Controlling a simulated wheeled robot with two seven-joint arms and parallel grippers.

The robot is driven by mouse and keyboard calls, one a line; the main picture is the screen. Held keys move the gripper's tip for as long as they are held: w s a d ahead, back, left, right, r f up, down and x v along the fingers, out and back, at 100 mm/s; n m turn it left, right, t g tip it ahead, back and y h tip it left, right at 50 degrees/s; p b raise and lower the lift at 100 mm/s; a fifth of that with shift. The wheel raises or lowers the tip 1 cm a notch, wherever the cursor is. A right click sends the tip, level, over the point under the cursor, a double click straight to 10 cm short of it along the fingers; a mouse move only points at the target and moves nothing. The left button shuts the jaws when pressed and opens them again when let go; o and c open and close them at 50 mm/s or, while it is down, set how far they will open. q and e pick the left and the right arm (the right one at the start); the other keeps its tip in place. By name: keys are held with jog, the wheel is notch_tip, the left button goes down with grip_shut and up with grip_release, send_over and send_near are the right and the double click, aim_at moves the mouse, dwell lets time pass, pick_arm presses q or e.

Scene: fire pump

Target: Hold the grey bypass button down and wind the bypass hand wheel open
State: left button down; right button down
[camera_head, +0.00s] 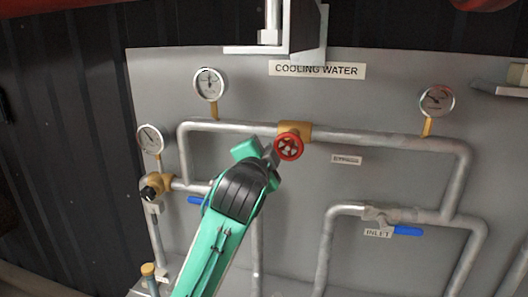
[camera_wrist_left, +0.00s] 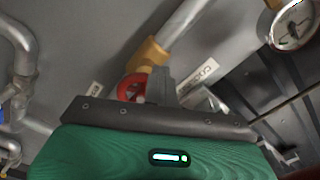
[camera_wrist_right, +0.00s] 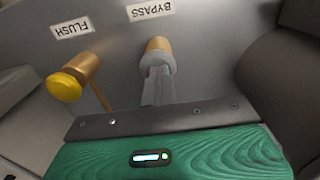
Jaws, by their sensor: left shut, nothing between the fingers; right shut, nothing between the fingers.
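The red bypass hand wheel (camera_head: 289,147) sits on a brass valve body in the upper pipe of the grey panel. My left gripper (camera_head: 271,154) is shut and empty, its tips at the wheel's left side. In the left wrist view the shut fingers (camera_wrist_left: 161,86) overlap the right edge of the wheel (camera_wrist_left: 131,88); whether they touch is unclear. In the right wrist view the grey button (camera_wrist_right: 158,62) stands in a brass collar under the BYPASS label. My right gripper (camera_wrist_right: 157,83) is shut and empty, tips at the button, seemingly touching. The head view does not show it.
A yellow FLUSH knob (camera_wrist_right: 65,86) on a brass stem is left of the right gripper. Gauges (camera_head: 209,84), pipes and a blue INLET lever (camera_head: 408,230) surround the wheel. A metal bracket (camera_head: 303,35) juts out above.

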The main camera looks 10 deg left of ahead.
pick_arm(q)
jog(key=shift+d+f, duration=0.25)
jog(key=shift+f, duration=0.05)
jog(key=shift+d+f, duration=0.3)
jog(key=shift+f, duration=0.4)
jog(key=shift+d+f, duration=0.45)
jog(key=shift+d, duration=0.15)
jog(key=shift+f, duration=0.35)
jog(key=s, duration=0.6)
dwell(0.4)
